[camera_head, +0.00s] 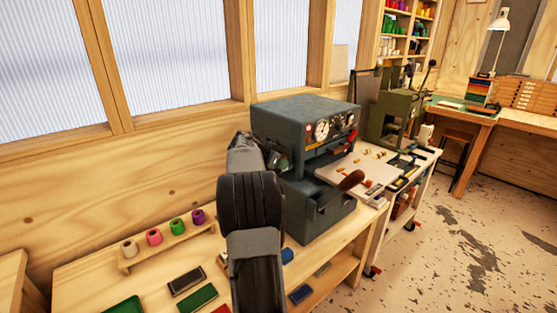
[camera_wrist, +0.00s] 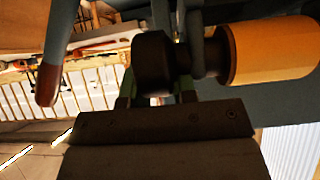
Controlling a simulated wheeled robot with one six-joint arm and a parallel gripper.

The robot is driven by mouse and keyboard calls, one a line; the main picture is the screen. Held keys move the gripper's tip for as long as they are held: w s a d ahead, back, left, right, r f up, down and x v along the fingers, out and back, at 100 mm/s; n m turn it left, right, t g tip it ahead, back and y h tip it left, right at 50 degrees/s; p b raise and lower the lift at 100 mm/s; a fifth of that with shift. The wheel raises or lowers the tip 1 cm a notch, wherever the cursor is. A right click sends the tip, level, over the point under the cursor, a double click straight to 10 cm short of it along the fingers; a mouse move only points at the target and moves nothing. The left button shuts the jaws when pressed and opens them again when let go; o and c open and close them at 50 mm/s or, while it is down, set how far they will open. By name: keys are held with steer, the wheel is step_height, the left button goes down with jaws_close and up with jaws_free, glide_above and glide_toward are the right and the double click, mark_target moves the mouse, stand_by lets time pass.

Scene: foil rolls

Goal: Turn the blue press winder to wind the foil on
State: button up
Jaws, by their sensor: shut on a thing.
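The blue-grey press (camera_head: 310,125) stands on the wooden bench, with dials and a red-brown lever knob on its front. In the wrist view its winder shows as a dark round knob (camera_wrist: 152,62) on a short shaft. A gold foil roll (camera_wrist: 270,50) sits to the right of the knob on the same side of the press. My gripper (camera_wrist: 156,92) is shut on the winder knob, one greenish finger on each side. In the head view my arm reaches to the press's left side and hides most of the winder and foil.
A wooden rack with several coloured foil rolls (camera_head: 154,236) stands left on the bench, with flat dark and green blocks (camera_head: 197,297) in front. The brown lever grip (camera_head: 351,180) juts out from the press front and shows in the wrist view (camera_wrist: 47,85).

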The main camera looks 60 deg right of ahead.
steer(key=shift+s+d+t+y+p, duration=0.15)
steer(key=shift+t+y+p, duration=0.15)
steer(key=shift+y+p, duration=0.85)
steer(key=shift+p, duration=0.4)
steer(key=shift+f+y, duration=0.2)
steer(key=shift+y, duration=0.15)
steer(key=o, duration=0.9)
steer(key=b+v, duration=0.1)
steer(key=v, duration=1.2)
steer(key=shift+a+r+b, duration=0.25)
steer(key=shift+r+b, duration=0.05)
steer(key=shift+r, duration=0.05)
